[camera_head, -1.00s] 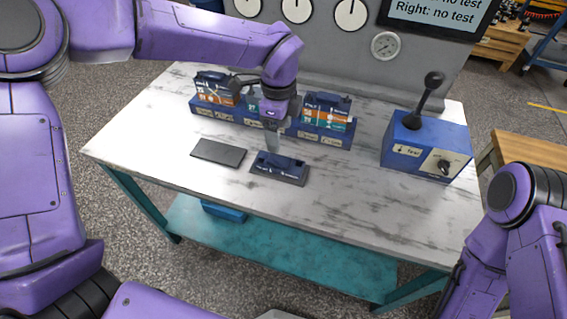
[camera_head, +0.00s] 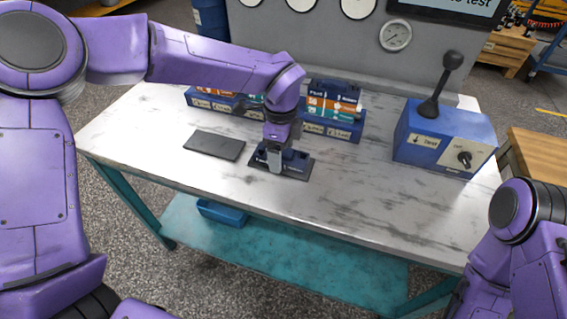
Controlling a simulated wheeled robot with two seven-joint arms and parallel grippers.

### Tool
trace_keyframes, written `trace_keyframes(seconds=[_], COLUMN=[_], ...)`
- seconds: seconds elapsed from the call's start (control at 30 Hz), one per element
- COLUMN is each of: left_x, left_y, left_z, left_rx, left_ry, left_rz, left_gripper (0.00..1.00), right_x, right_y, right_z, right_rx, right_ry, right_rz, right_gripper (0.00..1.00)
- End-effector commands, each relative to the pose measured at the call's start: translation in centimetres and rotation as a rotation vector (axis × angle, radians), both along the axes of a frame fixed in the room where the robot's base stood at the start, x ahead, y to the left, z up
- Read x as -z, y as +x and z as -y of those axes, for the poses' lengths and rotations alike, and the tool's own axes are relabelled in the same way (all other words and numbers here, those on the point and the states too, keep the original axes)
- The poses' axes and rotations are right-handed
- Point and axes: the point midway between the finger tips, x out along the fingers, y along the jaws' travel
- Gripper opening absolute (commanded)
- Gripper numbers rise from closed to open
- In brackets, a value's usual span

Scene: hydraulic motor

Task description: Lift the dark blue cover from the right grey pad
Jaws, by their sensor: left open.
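The dark blue cover (camera_head: 297,160) lies on the right grey pad (camera_head: 299,178) near the middle of the table. My left gripper (camera_head: 274,166) points down at the cover, with its open fingers at the cover's raised middle part. The gripper hides part of the cover, and I cannot tell whether the fingers touch it. The left grey pad (camera_head: 214,146) is empty. My right arm shows at the lower right, but its gripper is out of view.
Blue holders with orange, white and teal blocks (camera_head: 332,110) stand behind the pads, partly hidden by my left arm. A blue test box (camera_head: 443,138) with a black lever stands at the right. The marble-look table (camera_head: 345,192) is clear in front and to the right.

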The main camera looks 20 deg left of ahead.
Motion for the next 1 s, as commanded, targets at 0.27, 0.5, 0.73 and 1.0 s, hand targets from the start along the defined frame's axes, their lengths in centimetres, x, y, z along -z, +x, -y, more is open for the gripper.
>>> trace_keyframes(seconds=[0.27, 0.5, 0.73, 1.0], left_x=[0.0, 0.0, -1.4, -3.3], left_y=[0.0, 0.0, 0.0, 0.0], left_z=[0.0, 0.0, 0.0, 0.0], left_rx=[0.0, 0.0, -0.001, 0.0], left_ry=[0.0, -0.001, -0.002, -0.002], left_rz=[0.0, 0.001, 0.001, 0.001], left_gripper=[0.67, 0.0, 0.0, 0.0], right_x=[0.0, 0.0, -1.0, -2.2], right_y=[0.0, 0.0, 0.0, 0.0], right_z=[0.0, 0.0, 0.0, 0.0], right_rx=[0.0, 0.0, 0.0, 0.0], right_ry=[0.0, 0.0, 0.0, 0.0], right_rz=[0.0, 0.0, 0.0, 0.0], right_gripper=[0.83, 0.83, 0.83, 0.83])
